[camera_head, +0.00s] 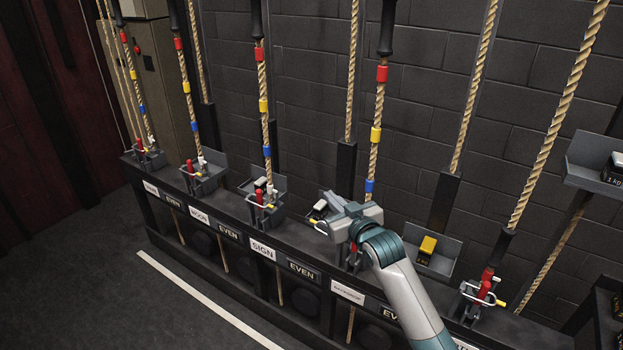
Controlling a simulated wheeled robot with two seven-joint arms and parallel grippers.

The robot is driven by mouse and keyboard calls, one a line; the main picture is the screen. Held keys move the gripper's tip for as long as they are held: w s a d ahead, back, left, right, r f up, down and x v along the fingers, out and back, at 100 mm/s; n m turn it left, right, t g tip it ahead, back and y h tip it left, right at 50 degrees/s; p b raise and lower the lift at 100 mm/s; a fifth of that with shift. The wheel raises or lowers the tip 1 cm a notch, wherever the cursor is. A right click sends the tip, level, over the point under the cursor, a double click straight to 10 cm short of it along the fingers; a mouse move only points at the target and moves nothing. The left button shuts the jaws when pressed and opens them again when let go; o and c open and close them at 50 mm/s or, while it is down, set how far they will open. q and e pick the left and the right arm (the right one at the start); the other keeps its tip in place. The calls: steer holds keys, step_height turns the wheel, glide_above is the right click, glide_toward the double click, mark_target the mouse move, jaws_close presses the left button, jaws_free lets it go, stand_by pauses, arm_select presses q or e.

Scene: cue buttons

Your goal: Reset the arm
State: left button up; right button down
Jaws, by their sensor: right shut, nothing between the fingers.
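My right arm comes in from the lower right, and its gripper (325,215) is over the rope-lock rail (285,255), in front of the rope with red, yellow and blue bands (375,135). The gripper is shut and empty. The wrist hides most of the lock at that rope. My left gripper is not in view.
Red-handled rope locks (188,168) stand along the rail, with white labels such as SIGN (263,249) below. A dark brick wall (420,100) stands behind.

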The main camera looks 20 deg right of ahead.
steer(key=s+f+g+h+b, duration=0.1)
steer(key=s+f+g, duration=0.15)
steer(key=f, duration=1.15)
steer(key=s+f+g+b, duration=0.1)
steer(key=s+f+g, duration=0.15)
steer(key=f, duration=1.05)
steer(key=s+f+g+b, duration=0.1)
steer(key=s+f+g, duration=0.1)
steer(key=s+f, duration=1.1)
steer(key=s+f+g+b, duration=0.1)
steer(key=s+f+g, duration=0.1)
steer(key=s+f, duration=1.1)
steer(key=s+f+g, duration=0.2)
steer(key=s+f, duration=0.5)
steer(key=s, duration=0.5)
steer(key=s+f+g+b, duration=0.1)
steer(key=s+f+g, duration=0.1)
steer(key=s+f, duration=0.6)
steer(key=s+a+f+g+b, duration=0.1)
steer(key=s+f, duration=0.7)
steer(key=s, duration=0.9)
steer(key=shift+s+g+h, duration=0.3)
steer(key=shift+g+h, duration=0.1)
steer(key=shift+g, duration=0.3)
